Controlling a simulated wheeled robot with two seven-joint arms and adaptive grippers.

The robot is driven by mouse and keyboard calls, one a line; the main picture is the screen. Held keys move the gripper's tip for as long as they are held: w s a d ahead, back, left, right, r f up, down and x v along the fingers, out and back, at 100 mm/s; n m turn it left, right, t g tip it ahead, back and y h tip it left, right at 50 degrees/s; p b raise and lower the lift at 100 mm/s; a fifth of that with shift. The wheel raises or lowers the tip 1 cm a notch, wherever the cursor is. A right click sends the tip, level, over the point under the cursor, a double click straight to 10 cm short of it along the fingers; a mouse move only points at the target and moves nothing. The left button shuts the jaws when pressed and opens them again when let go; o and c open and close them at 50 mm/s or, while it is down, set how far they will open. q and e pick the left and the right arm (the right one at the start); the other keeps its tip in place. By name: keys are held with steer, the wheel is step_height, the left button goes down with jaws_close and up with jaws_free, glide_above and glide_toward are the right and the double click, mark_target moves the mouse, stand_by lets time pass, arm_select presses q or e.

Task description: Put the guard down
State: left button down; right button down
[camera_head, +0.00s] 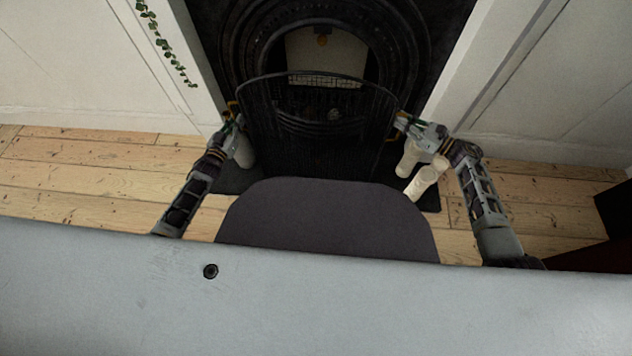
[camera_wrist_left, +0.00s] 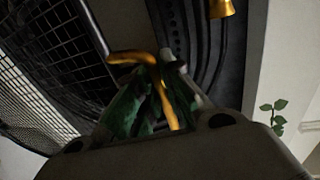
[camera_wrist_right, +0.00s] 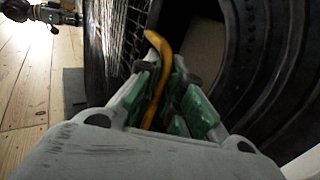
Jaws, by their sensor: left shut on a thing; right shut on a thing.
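The guard (camera_head: 318,110) is a dark mesh fire screen with a curved top and brass side handles. It stands upright in front of the black fireplace (camera_head: 230,35). My left gripper (camera_head: 234,118) is shut on its left brass handle, which also shows between the fingers in the left wrist view (camera_wrist_left: 160,90). My right gripper (camera_head: 400,124) is shut on its right brass handle, seen in the right wrist view (camera_wrist_right: 157,75). I cannot tell whether the guard's lower edge touches the hearth, as the view is from above.
Cream candles (camera_head: 424,180) stand on the dark hearth (camera_head: 432,203) near my right gripper. Another pale candle (camera_head: 245,152) is beside my left gripper. A leafy vine (camera_head: 165,45) hangs on the left wall. Bare floorboards (camera_head: 80,175) lie left of the hearth. A dark object (camera_head: 612,212) is at the right edge.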

arm_select(q)
steer(key=shift+a+f+b, duration=0.1)
steer(key=shift+f+b, duration=0.15)
steer(key=shift+b, duration=0.05)
arm_select(e)
steer(key=shift+d+f, duration=0.1)
steer(key=shift+f, duration=0.1)
arm_select(q)
steer(key=c, duration=1.9)
jaws_free()
steer(key=shift+f, duration=0.15)
arm_select(e)
steer(key=c, duration=1.9)
jaws_free()
steer(key=shift+f, duration=0.15)
arm_select(q)
steer(key=o, duration=0.4)
steer(key=shift+c, duration=0.2)
arm_select(e)
steer(key=o, duration=0.4)
steer(key=shift+c, duration=0.2)
arm_select(q)
steer(key=shift+s, duration=0.25)
steer(key=s+a, duration=0.2)
steer(key=s, duration=0.9)
steer(key=shift+s, duration=0.15)
steer(key=shift+a, duration=0.1)
arm_select(e)
steer(key=shift+s, duration=0.1)
